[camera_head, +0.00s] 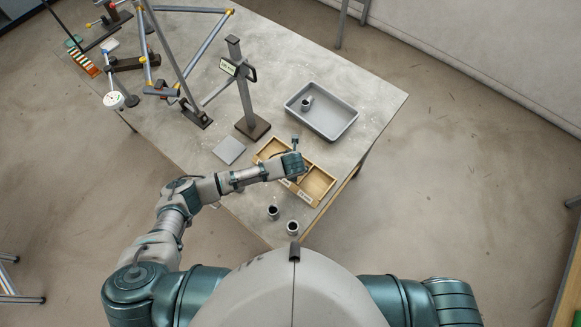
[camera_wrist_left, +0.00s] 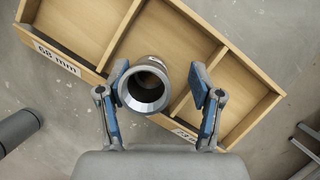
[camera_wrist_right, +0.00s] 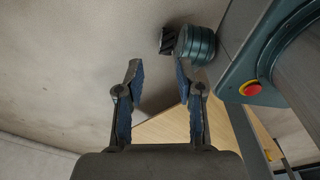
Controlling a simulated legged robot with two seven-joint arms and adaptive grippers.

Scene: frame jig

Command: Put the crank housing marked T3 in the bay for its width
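A grey crank housing (camera_wrist_left: 148,88) is between the fingers of my left gripper (camera_wrist_left: 158,88) in the left wrist view. The left finger is at its rim; a gap shows on the right, so the gripper is open. The housing is at the middle bay of the wooden tray (camera_wrist_left: 75,58); I cannot tell whether it rests inside. The left bay's label reads 68 mm; another label is partly hidden. In the head view my left gripper (camera_head: 295,152) covers part of the tray (camera_head: 318,201). No T3 mark is legible. My right gripper (camera_wrist_right: 158,95) is open and empty, away from the table.
Two housings (camera_head: 273,212) (camera_head: 292,227) stand near the table's front edge. Another housing (camera_head: 307,103) stands in a grey bin (camera_head: 345,130). A post gauge with a display (camera_head: 245,95) and a grey plate (camera_head: 229,150) are behind the tray. Frame tubes fill the far left.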

